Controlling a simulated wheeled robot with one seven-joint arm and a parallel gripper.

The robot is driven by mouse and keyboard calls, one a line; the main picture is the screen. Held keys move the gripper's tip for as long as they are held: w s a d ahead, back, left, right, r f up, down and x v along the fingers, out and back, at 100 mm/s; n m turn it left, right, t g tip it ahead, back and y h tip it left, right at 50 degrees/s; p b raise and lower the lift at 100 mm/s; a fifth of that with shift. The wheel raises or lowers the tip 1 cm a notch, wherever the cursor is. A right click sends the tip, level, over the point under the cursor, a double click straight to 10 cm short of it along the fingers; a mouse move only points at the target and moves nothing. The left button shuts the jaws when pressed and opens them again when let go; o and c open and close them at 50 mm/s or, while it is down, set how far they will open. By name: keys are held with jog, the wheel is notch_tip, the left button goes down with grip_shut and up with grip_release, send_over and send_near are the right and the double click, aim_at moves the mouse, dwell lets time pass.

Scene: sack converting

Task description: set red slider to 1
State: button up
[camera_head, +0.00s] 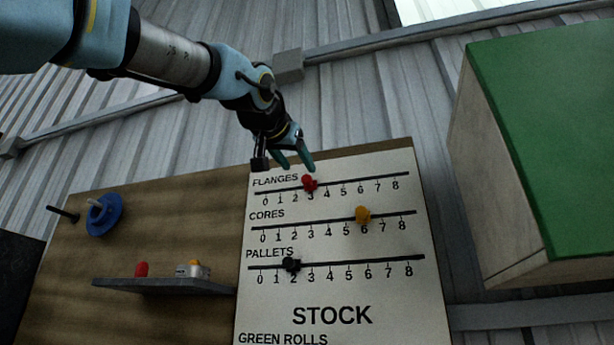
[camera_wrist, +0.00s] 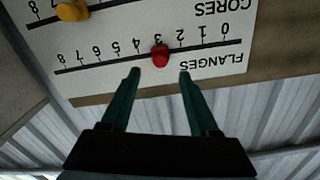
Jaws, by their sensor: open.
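The red slider (camera_head: 309,183) sits at 3 on the FLANGES scale, the top line of the white STOCK board (camera_head: 332,290). In the wrist view, which shows the board upside down, the red slider (camera_wrist: 159,57) lies just beyond and between my fingertips. My gripper (camera_head: 294,163) is open, with its fingers at the board's upper edge, above the red slider. In the wrist view my gripper (camera_wrist: 158,75) has one finger on each side of the slider's line of approach. Whether a finger touches the board cannot be told.
The yellow slider (camera_head: 362,215) is at 6 on CORES, and the black slider (camera_head: 291,264) is at 2 on PALLETS. A shelf (camera_head: 165,286) with small items and a blue disc (camera_head: 104,215) are at left. A green-faced box (camera_head: 560,130) stands at right.

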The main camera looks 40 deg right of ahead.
aim_at(306, 178)
jog(key=p+x, duration=0.2)
jog(key=x, duration=0.4)
jog(key=shift+d+r, duration=0.1)
jog(key=shift+w+d+p, duration=0.3)
jog(key=shift+w+d, duration=0.15)
jog(key=shift+d, duration=0.1)
jog(key=shift+c, duration=0.2)
grip_shut()
